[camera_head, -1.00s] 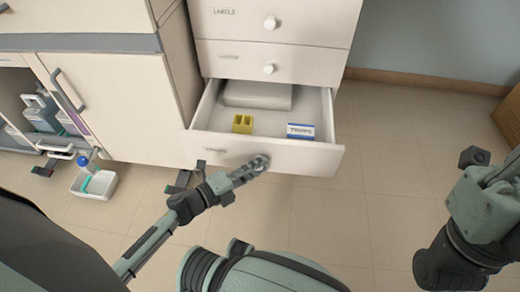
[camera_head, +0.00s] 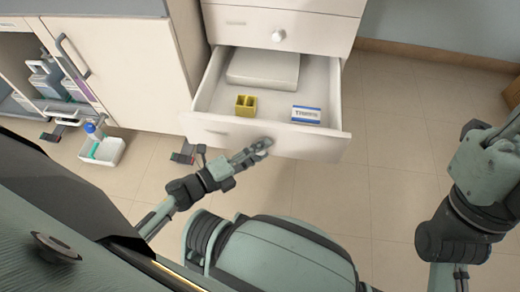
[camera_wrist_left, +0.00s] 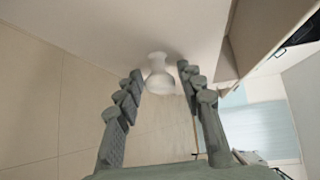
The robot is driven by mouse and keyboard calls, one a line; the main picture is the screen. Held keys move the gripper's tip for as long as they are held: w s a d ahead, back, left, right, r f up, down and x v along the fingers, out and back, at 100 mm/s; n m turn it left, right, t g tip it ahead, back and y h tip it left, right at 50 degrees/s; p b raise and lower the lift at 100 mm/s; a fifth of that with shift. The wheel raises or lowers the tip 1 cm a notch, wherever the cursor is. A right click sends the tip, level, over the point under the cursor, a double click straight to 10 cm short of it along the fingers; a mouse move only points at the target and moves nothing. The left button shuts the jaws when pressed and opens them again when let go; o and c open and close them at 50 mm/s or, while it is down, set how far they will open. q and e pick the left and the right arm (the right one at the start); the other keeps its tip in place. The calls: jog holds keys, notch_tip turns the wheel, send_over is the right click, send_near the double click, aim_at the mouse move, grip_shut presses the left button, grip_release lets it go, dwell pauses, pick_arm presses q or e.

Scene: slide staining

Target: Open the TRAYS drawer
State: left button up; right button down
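The lowest visible drawer (camera_head: 214,129) of the white cabinet stands pulled well out in the head view. The label on its front is too small to read. My left gripper (camera_head: 262,147) is at the drawer's front knob. In the left wrist view the knob (camera_wrist_left: 158,78) lies between the tips of my left gripper (camera_wrist_left: 160,72), with a visible gap on both sides. The fingers are spread.
Inside the drawer are a yellow block (camera_head: 246,105), a blue-and-white box (camera_head: 306,115) and a pale flat box (camera_head: 263,69). A shut drawer (camera_head: 320,32) sits above. A white tray (camera_head: 103,152) stands at the left.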

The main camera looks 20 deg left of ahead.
pick_arm(q)
jog(key=shift+o, duration=0.4)
jog(key=o, duration=0.6)
jog(key=r, duration=1)
jog(key=shift+w+a+r, duration=0.1)
jog(key=shift+w+r, duration=0.1)
jog(key=shift+s+r, duration=0.1)
jog(key=shift+r, duration=0.05)
jog(key=c, duration=0.6)
jog(key=shift+f, duration=0.25)
jog(key=shift+s+f, duration=0.1)
